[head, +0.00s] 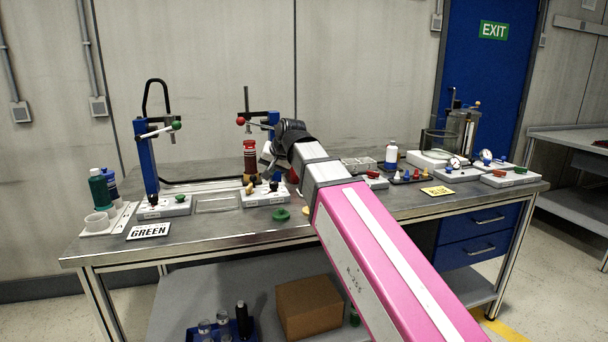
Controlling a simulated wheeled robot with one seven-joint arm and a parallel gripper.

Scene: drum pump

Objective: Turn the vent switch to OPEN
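My gripper (269,160) is at the end of my pink and white arm, over the middle of the bench. It is small and partly hidden by my wrist, so I cannot tell whether it is open or shut. A white switch box (264,198) with a black knob (273,186) and a tan knob stands just below it. Another white box (165,207) with a dark knob and a green button stands at the left. No OPEN or vent lettering is readable, so I cannot tell which switch is the vent switch.
The grey bench (210,230) carries a blue pump stand (146,165) at the left and a red-brown bottle (250,160) close to my gripper. A green knob (282,213) lies near the front edge. Gauges (455,162) and more boxes stand at the right.

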